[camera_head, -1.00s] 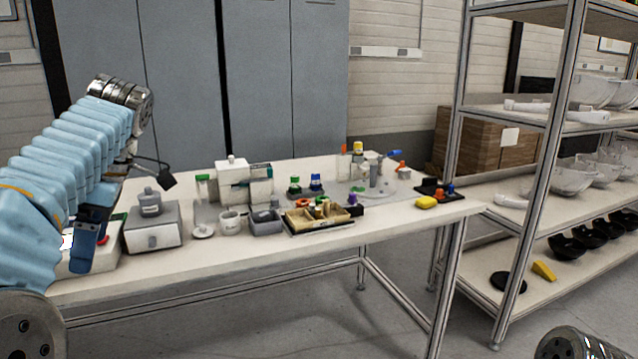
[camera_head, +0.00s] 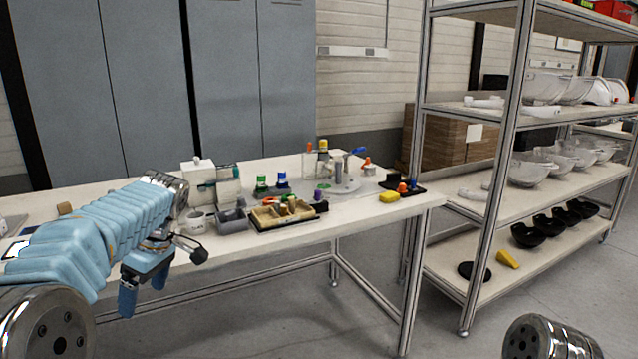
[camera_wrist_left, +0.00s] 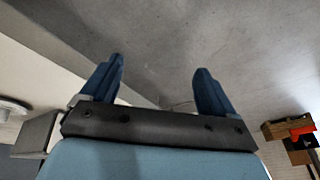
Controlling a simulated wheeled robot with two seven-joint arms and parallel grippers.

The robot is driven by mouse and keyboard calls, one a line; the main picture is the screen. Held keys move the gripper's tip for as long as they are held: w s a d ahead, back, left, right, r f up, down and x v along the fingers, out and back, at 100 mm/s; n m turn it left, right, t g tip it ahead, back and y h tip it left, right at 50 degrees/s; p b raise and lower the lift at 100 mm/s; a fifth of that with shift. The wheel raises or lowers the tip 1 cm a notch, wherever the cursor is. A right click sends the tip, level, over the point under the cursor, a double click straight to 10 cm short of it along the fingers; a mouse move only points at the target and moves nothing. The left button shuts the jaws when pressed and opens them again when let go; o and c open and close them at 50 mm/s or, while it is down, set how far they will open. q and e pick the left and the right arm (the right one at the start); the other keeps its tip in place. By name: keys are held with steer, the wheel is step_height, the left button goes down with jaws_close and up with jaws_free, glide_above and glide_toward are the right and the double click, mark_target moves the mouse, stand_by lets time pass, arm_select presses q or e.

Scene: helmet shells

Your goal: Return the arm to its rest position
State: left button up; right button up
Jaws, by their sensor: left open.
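My left arm, in light blue sleeving, comes in from the left in the head view. My left gripper (camera_head: 144,287) hangs in front of the table's front edge at the left, pointing down. In the left wrist view my left gripper (camera_wrist_left: 158,85) shows its two blue fingers wide apart, with nothing between them and the grey floor beyond. A metal joint of my right arm shows at the bottom right of the head view; the right gripper is out of frame.
A long white table (camera_head: 290,238) holds a wooden tray (camera_head: 262,217), a white mug (camera_head: 197,222), a yellow block (camera_head: 389,197) and small bottles. A shelf rack (camera_head: 497,190) with clear and black shells (camera_head: 527,236) stands at the right. The floor (camera_head: 270,325) before the table is clear.

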arm_select(q)
steer(key=w+d+f+m+h, duration=0.1)
steer(key=d+f+m, duration=0.2)
steer(key=f, duration=0.6)
steer(key=w+d+f+m+h, duration=0.1)
steer(key=w+d+f+m, duration=0.15)
steer(key=f, duration=0.65)
steer(key=s+d+f+m+h, duration=0.1)
steer(key=s+d+f+m, duration=0.2)
steer(key=f, duration=0.5)
steer(key=s+d+f+m+h, duration=0.25)
steer(key=d+f, duration=0.25)
steer(key=f, duration=0.4)
steer(key=s+d+f+m+h, duration=0.1)
steer(key=s+d+f, duration=0.2)
steer(key=s, duration=0.3)
steer(key=s+d+f+m+t+h, duration=0.1)
steer(key=s+d+f, duration=0.2)
steer(key=s, duration=0.3)
steer(key=s+d+f+m+h, duration=0.1)
steer(key=s+d+f, duration=0.3)
steer(key=s+d, duration=0.1)
steer(key=shift+s+d+m, duration=0.2)
steer(key=shift+s+m, duration=0.2)
steer(key=shift+s, duration=0.2)
